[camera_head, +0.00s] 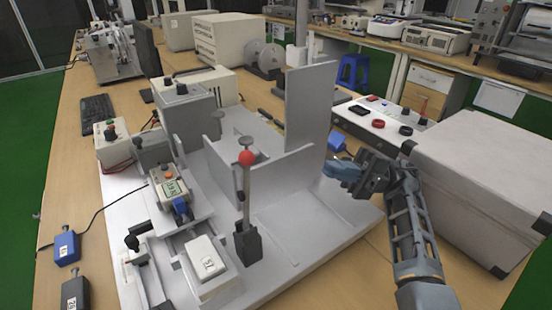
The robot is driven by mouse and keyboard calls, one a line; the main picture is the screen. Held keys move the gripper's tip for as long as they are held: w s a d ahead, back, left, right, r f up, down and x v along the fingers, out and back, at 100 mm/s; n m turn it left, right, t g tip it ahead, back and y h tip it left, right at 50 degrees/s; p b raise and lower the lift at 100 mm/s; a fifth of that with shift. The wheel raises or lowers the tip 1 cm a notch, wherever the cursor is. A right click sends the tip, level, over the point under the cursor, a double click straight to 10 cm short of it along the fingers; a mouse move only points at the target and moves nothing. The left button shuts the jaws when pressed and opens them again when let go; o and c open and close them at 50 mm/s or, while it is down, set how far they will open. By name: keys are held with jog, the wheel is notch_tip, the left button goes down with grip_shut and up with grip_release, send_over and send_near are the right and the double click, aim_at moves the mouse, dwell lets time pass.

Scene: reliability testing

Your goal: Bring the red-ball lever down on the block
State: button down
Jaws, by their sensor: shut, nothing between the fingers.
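A white block (206,257) marked with dark characters lies to the left of the lever's base, apart from the ball. My gripper (332,168) is shut and empty, to the right of the red ball and apart from it. The arm reaches in from the lower right. The exact fingertip shape is small and hard to make out.
A tall grey panel (308,105) stands behind the lever. A small meter (172,188) with a display sits to its left. A large pale box (480,185) stands close to my arm on the right.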

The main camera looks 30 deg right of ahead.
jog(key=p, duration=0.4)
send_near(253, 160)
jog(key=w+x, duration=0.1)
jog(key=x, duration=0.4)
jog(key=shift+w+a+p, duration=0.1)
jog(key=shift+a+p, duration=0.25)
jog(key=shift+a, duration=0.15)
jog(key=shift+a, duration=0.1)
